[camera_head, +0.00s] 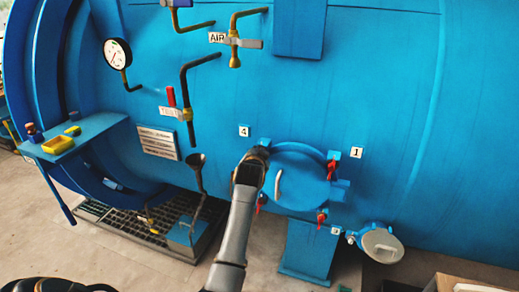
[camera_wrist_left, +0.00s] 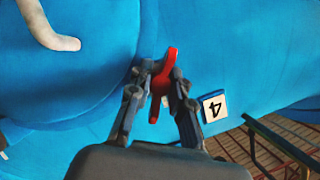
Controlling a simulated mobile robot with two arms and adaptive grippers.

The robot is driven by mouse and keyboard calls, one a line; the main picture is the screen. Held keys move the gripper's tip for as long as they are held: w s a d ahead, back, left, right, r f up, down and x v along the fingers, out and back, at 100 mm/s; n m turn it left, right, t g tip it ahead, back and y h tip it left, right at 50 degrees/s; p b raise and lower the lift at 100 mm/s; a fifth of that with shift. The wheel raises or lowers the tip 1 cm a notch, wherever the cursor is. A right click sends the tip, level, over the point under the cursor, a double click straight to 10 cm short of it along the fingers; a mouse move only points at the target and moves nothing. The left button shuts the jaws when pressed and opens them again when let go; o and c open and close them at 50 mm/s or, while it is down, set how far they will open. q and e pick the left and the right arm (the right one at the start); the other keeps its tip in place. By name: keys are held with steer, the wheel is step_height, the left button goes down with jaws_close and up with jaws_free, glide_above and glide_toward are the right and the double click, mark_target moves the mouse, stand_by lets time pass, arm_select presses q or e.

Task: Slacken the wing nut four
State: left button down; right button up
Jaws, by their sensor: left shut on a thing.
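Wing nut four (camera_wrist_left: 163,78) is red and shows in the left wrist view between my left gripper's fingers, beside the label 4 (camera_wrist_left: 214,106). My left gripper (camera_wrist_left: 159,72) is shut on it, with the red wings sticking out above and below the fingertips. In the head view my left gripper (camera_head: 258,153) is at the upper left edge of the round blue hatch (camera_head: 301,184), just below the label 4 (camera_head: 244,131). There it hides wing nut four. My right gripper is not in view.
Other red wing nuts sit around the hatch at the upper right (camera_head: 332,168), lower right (camera_head: 321,217) and lower left (camera_head: 261,203). A pale curved handle (camera_head: 279,183) is on the hatch. Pipes, a gauge (camera_head: 117,54) and a blue shelf (camera_head: 75,138) are further left.

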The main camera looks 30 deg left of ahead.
arm_select(q)
steer(key=shift+f, duration=0.15)
stand_by(0.4)
steer(key=c, duration=1.2)
jaws_free()
steer(key=v, duration=1.2)
